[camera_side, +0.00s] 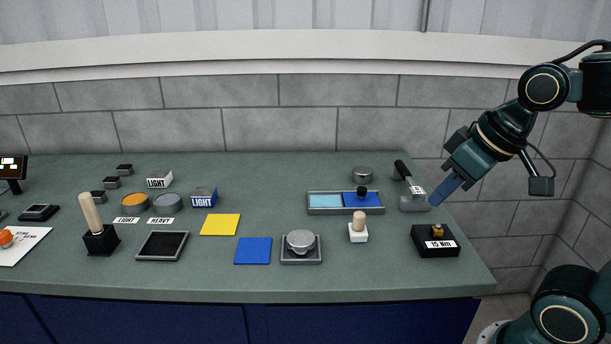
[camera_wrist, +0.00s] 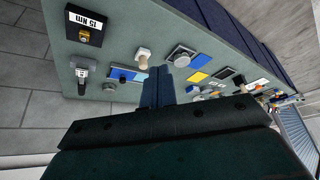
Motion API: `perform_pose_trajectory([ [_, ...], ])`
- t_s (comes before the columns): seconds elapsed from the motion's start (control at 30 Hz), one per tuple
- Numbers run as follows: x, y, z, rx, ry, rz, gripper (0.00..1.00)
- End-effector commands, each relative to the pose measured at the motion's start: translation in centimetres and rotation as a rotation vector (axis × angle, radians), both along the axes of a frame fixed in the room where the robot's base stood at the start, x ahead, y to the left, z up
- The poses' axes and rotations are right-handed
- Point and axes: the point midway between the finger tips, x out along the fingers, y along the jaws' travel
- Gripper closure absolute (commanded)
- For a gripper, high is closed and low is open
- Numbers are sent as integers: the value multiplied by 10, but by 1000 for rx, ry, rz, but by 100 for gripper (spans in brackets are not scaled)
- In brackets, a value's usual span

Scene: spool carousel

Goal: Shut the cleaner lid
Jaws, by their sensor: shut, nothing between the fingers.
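No part is plainly marked as the cleaner. A small grey device (camera_side: 414,203) at the right rear has a black-handled arm (camera_side: 403,171) standing up at a tilt, with a small label near its base. I cannot tell for sure whether this is the cleaner and its lid. It also shows at the left in the wrist view (camera_wrist: 82,74). My gripper (camera_side: 440,195) is shut and empty, its blue fingers pointing down and left, just right of the device in the side view. In the wrist view the fingers (camera_wrist: 157,88) hide part of the bench.
A black box marked 15 Nm (camera_side: 435,241) stands in front. A grey tray (camera_side: 346,211) with light blue and blue sections lies left of the device. A wooden-topped peg (camera_side: 358,227) and a round grey tin (camera_side: 362,174) are close by. The bench's right edge is near.

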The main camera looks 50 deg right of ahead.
Motion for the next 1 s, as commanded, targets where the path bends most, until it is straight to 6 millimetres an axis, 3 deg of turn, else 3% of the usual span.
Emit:
perform_pose_trajectory([
  [0.47, 94, -58, -5, 96, 26, -93, 100],
  [0.7, 132, -106, -21, 166, 18, -147, 100],
  [1.0, 163, -180, -51, 269, -12, -225, 100],
])
